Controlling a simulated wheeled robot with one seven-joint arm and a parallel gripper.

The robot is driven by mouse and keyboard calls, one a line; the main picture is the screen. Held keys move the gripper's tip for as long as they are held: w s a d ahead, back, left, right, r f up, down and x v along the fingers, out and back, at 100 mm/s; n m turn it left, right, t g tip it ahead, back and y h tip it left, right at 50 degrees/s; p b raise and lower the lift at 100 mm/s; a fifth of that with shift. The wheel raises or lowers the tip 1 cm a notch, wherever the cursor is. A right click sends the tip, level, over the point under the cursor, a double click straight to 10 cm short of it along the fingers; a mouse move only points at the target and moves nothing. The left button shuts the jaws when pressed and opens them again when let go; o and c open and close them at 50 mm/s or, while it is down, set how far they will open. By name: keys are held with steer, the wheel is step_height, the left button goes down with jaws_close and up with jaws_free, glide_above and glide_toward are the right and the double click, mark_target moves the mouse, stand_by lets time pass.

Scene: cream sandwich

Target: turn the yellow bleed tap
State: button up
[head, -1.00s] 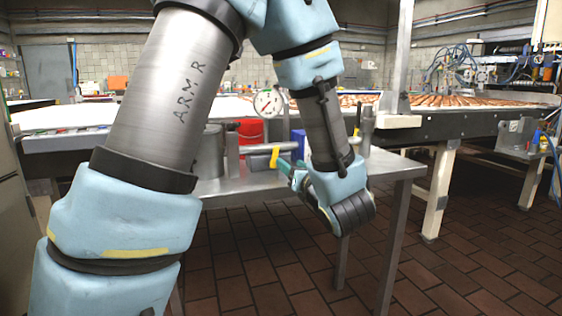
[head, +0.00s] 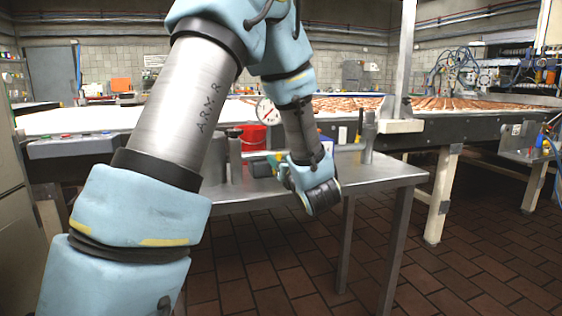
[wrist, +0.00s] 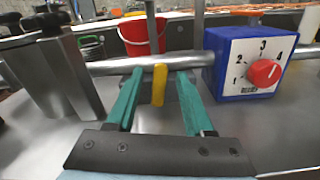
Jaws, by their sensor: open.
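The yellow bleed tap (wrist: 160,85) is a short upright lever on a horizontal metal pipe (wrist: 105,67) in the wrist view. My gripper (wrist: 160,75) is open, with one teal finger on each side of the lever. Gaps show on both sides, so the fingers do not appear to touch it. The fingertips reach close to the pipe. In the head view my gripper (head: 275,162) is at the pipe above the steel table, and my arm and hand hide most of the tap there.
A blue box with a red dial (wrist: 264,73) stands close to the right of the fingers. A metal block (wrist: 52,78) stands to the left. A red bucket (wrist: 141,36) is behind the pipe. A gauge (head: 266,110) rises above the steel table (head: 375,178).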

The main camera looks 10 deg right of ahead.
jaws_close()
steer(key=shift+d+f+b, duration=0.1)
steer(key=shift+f+b, duration=0.05)
steer(key=shift+b, duration=0.15)
stand_by(0.4)
steer(key=m+b, duration=0.2)
steer(key=shift+d+f+m+b, duration=0.25)
steer(key=shift+d+m+b, duration=0.1)
steer(key=shift+d+m, duration=0.05)
steer(key=m+b, duration=0.2)
steer(key=m, duration=0.1)
steer(key=d+m+b, duration=0.1)
steer(key=shift+w+d+f+m, duration=0.1)
steer(key=shift+f+m, duration=0.2)
steer(key=shift+f, duration=0.1)
steer(key=m, duration=0.1)
steer(key=m+b, duration=0.1)
steer(key=f+m, duration=0.1)
steer(key=shift+d, duration=0.3)
steer(key=shift+d+f+m+b, duration=0.1)
steer(key=shift+f+m+b, duration=0.15)
steer(key=shift+m, duration=0.65)
steer(key=shift+d+f+m+b, duration=0.1)
steer(key=shift+m+b, duration=0.1)
steer(key=shift+m, duration=0.7)
